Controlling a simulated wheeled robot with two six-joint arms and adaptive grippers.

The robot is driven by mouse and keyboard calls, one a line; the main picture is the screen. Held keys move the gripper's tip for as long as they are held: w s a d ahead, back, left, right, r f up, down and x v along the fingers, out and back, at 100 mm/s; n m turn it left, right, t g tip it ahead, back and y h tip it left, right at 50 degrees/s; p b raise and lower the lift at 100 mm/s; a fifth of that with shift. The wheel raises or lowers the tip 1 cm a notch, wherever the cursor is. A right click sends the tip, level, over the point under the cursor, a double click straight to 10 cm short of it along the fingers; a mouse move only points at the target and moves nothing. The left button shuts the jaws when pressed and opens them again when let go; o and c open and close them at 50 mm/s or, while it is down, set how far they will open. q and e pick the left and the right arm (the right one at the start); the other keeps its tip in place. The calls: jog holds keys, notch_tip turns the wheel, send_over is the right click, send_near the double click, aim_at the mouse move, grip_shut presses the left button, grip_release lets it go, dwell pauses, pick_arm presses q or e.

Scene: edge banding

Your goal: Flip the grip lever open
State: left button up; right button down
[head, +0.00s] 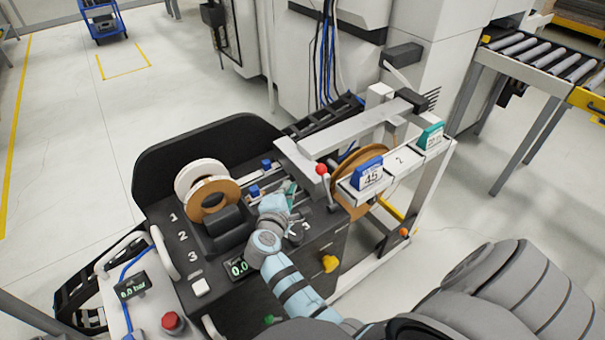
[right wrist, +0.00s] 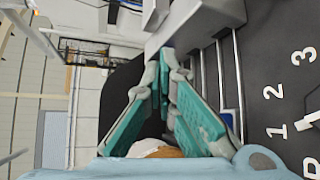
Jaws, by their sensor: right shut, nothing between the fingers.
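A lever with a red ball knob (head: 322,170) stands on the right part of the black machine; I cannot tell for sure that it is the grip lever. Its shaft runs down to the machine top beside the grey beam. My right gripper (head: 290,189) is over the machine, left of this lever and apart from it. In the right wrist view its teal fingers (right wrist: 168,62) meet at the tips with nothing between them. They point toward a light grey block (right wrist: 190,22). The red knob does not show there. My left gripper is not in view.
White and brown tape rolls (head: 207,190) stand left of my right gripper. Silver rods (right wrist: 238,75) run beside the fingers. A roller conveyor (head: 540,55) stands far right.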

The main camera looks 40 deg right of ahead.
jog(key=w+d+f+p, duration=0.1)
jog(key=w+d, duration=0.2)
jog(key=d, duration=0.5)
jog(key=shift+d+f, duration=0.15)
jog(key=shift+d, duration=0.2)
jog(key=shift+w+f, duration=0.1)
jog(key=shift+w, duration=0.1)
